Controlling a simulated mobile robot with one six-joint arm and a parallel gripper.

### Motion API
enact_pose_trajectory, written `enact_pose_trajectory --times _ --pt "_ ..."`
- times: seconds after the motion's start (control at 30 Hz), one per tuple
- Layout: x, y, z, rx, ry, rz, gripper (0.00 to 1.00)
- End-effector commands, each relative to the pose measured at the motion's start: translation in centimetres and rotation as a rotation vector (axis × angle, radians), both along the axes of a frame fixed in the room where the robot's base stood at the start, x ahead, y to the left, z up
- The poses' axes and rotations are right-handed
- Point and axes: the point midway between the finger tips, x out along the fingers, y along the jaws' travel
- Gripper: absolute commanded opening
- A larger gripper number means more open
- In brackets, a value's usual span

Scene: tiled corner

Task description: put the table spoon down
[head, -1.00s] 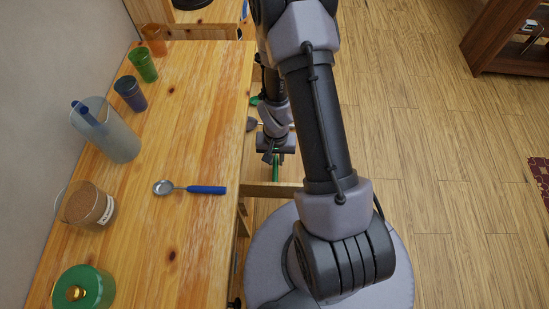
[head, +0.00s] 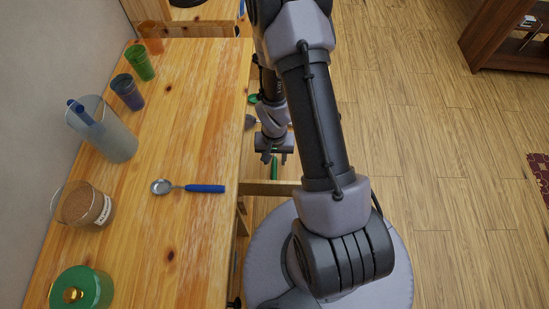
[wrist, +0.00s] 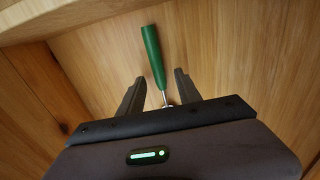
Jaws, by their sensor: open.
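My gripper (head: 274,157) is open, low beside the right side of the wooden table. A utensil with a green handle (head: 275,168) lies below it. In the wrist view the green handle (wrist: 153,55) and thin metal neck are between the spread fingers (wrist: 156,90), with a gap on each side. The handle rests on or just over a light wooden surface; contact is unclear. The utensil's head is hidden by my gripper, so I cannot tell its kind. A spoon with a blue handle (head: 205,188) and round metal bowl lies on the table.
The table (head: 180,235) also holds a green lidded pot (head: 95,290), a labelled jar (head: 80,207), a grey pitcher (head: 115,140) and purple (head: 128,93), green (head: 139,62) and orange (head: 151,37) cups. A wooden ledge lies below the gripper.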

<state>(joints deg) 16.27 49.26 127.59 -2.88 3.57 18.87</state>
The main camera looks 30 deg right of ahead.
Motion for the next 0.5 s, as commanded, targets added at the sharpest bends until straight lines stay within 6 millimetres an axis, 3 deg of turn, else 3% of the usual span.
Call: enact_pose_trajectory --times 0.03,0.2,0.3,0.5 --pt "0.1 0.0 1.9 0.0 -0.002 -0.002 0.41" --pt "0.1 0.0 7.1 0.0 -0.004 -0.001 0.41" --pt "0.1 0.0 9.3 0.001 -0.003 0.0 0.41" --pt "0.3 0.1 11.9 0.0 -0.009 0.002 0.41"
